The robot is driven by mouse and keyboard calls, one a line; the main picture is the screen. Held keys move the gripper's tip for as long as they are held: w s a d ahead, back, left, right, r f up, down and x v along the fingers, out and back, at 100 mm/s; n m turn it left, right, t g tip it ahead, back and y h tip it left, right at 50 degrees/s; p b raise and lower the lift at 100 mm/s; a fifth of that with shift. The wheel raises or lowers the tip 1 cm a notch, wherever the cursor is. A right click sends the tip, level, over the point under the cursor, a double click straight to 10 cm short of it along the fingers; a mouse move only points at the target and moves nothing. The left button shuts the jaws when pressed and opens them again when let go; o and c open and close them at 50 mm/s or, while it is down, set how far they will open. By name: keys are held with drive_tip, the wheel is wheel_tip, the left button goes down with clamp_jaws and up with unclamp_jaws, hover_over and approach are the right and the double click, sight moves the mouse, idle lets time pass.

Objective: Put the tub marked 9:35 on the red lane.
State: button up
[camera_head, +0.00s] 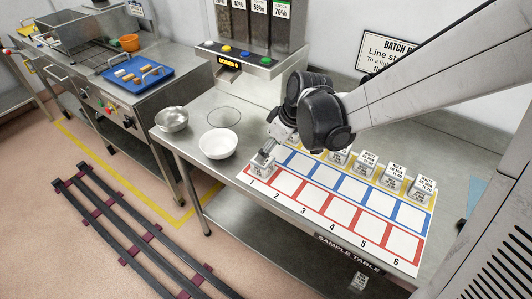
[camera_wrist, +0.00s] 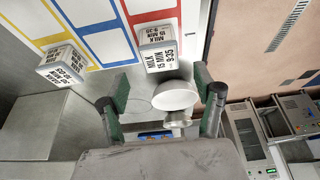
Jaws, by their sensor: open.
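The tub marked 9:35 (camera_wrist: 158,48) is a small pale box with a "MILK 15 MIN 9:35" label. It stands at the end of the red lane (camera_wrist: 148,14), and in the head view the tub (camera_head: 262,166) is on the red cell numbered 1. My gripper (camera_wrist: 162,78) is open, its two dark green fingers apart with the tub just past their tips. In the head view my gripper (camera_head: 267,153) is right above and behind that tub; contact cannot be told. Another labelled tub (camera_wrist: 63,65) stands on the yellow lane, its time hard to read.
Several more tubs (camera_head: 392,178) stand along the yellow lane at the back. The blue lane (camera_head: 325,180) between looks clear, as do the other red cells (camera_head: 335,208). A white bowl (camera_head: 217,143) and a metal bowl (camera_head: 172,119) stand left of the sheet. A dispenser (camera_head: 250,50) stands behind.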

drive_tip(key=s+d+r+m+t+h, duration=0.1)
drive_tip(key=s+d+r+m+t, duration=0.1)
drive_tip(key=s+d+r+m, duration=0.3)
drive_tip(key=s+d+r+m+t+h, duration=0.2)
drive_tip(key=s+d+r+m, duration=0.3)
drive_tip(key=s, duration=0.8)
drive_tip(key=shift+d+r+h, duration=0.3)
drive_tip(key=shift+d+r, duration=1.2)
drive_tip(key=shift+d, duration=0.55)
